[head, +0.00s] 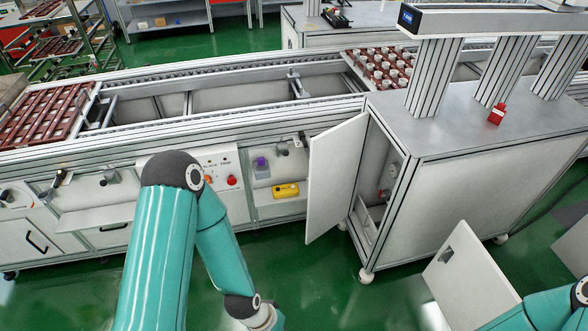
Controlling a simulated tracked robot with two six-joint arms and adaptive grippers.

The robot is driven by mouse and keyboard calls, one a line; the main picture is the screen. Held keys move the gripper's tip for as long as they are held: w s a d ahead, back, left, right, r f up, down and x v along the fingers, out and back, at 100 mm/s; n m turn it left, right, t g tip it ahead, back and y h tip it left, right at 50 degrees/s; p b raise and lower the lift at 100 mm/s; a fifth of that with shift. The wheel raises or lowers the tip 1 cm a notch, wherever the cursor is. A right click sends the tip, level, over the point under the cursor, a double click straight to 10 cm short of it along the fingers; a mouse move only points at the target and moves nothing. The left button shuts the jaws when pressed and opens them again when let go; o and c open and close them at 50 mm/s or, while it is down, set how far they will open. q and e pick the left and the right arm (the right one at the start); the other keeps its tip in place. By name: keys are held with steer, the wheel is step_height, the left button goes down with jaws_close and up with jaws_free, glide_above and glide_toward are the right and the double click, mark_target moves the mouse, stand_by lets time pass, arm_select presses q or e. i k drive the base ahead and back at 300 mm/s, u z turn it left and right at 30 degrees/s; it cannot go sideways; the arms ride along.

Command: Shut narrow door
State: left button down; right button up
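A tall, narrow white door (337,178) stands open at the left end of the grey-topped cabinet (480,200). It swings out toward me, and the cabinet opening (378,190) beside it shows inner shelves and fittings. My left arm comes up from the bottom, bends at a dark elbow and runs down to the lower middle, left of the door and apart from it in the picture. Its gripper is below the picture edge. Part of my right arm shows at the lower right corner, and its gripper is not visible.
A second white panel (470,275) with a small handle stands out at the lower right, near my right arm. The conveyor frame (230,125) runs behind. A yellow box (285,190) sits on a low shelf. Green floor (310,270) is clear below the narrow door.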

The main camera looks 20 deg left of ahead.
mark_target(336, 153)
steer(key=u, duration=0.05)
steer(key=k, duration=0.55)
steer(key=z, duration=0.75)
steer(key=i, duration=0.15)
steer(key=u, duration=2.9)
steer(key=i, duration=0.75)
steer(key=u, duration=1.05)
steer(key=i, duration=0.25)
steer(key=z, duration=3.9)
steer(key=i, duration=0.85)
steer(key=u, duration=0.05)
